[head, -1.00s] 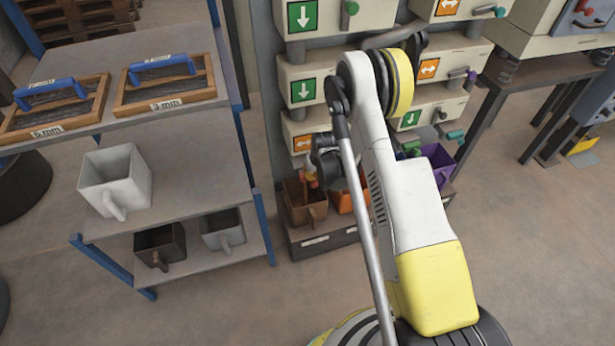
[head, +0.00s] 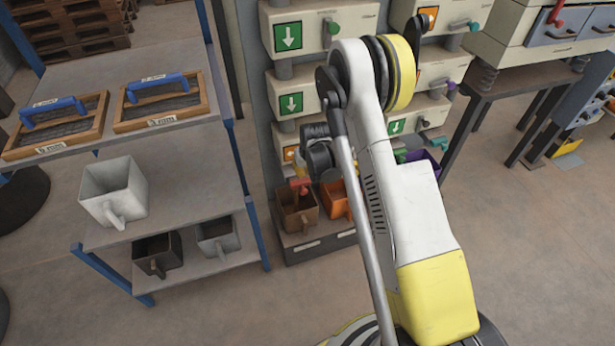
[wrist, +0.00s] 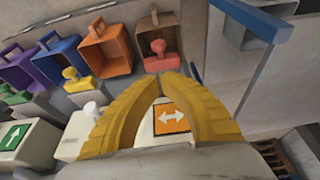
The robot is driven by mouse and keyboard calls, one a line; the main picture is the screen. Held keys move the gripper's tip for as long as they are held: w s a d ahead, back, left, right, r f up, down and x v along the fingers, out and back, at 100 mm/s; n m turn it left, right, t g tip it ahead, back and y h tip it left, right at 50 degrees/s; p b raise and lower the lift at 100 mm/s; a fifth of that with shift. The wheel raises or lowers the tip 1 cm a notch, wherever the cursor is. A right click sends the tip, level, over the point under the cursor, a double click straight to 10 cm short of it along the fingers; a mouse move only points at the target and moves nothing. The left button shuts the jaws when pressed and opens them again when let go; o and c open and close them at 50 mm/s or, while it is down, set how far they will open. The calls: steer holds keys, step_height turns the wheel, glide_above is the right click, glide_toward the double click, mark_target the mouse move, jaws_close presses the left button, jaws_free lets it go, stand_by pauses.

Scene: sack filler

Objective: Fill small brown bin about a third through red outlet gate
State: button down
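The brown bin (head: 297,222) stands at the left end of the low ledge under the outlets. It also shows in the wrist view (wrist: 171,37), where I cannot make out any fill. The red outlet gate handle (head: 300,186) is over the brown bin; in the wrist view the red handle (wrist: 161,60) stands in front of the bin's opening. My gripper's yellow fingers (wrist: 169,80) are parted, with nothing between them. Their tips are just short of the red handle in the wrist picture.
An orange bin (head: 334,199) stands right of the brown one, with purple (wrist: 54,62) and blue (wrist: 17,70) bins beyond. A yellow handle (wrist: 76,82) is close by. A shelf at left holds a white bin (head: 112,187) and sieves (head: 55,125).

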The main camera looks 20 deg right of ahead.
mark_target(302, 183)
steer(key=b+x, duration=0.4)
steer(key=x, duration=0.6)
